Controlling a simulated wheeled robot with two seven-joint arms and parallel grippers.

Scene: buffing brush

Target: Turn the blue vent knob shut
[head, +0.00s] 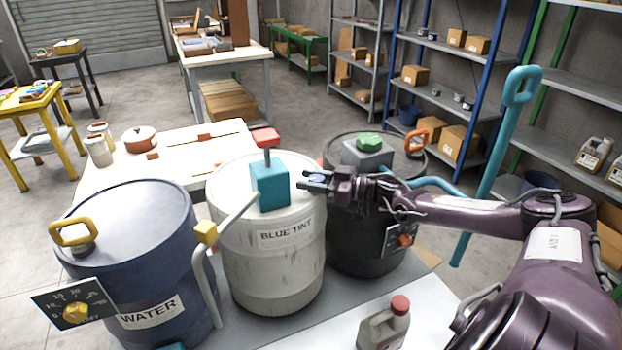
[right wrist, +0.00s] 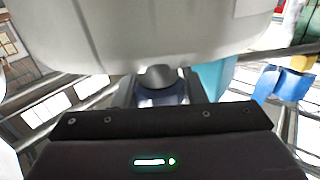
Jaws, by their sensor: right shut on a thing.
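The pale drum labelled BLUE TINT (head: 285,270) stands in the middle of the head view, with a teal pump box (head: 270,186) and a red handle (head: 265,138) on top. My right gripper (head: 317,182) is at the drum's upper right edge, beside the pump box. Its fingers are shut on a small blue knob (head: 318,176), mostly hidden by them. In the right wrist view a dark rounded piece (right wrist: 160,77) shows between the fingers, against the pale drum (right wrist: 150,35). The knob's turn angle cannot be read. My left gripper is out of view.
A blue WATER drum (head: 140,240) with a yellow handle and dial stands left. A black drum (head: 365,240) with a green knob (head: 368,141) stands behind my right arm. A red-capped jug (head: 385,325) stands in front. A white table (head: 190,160) is behind.

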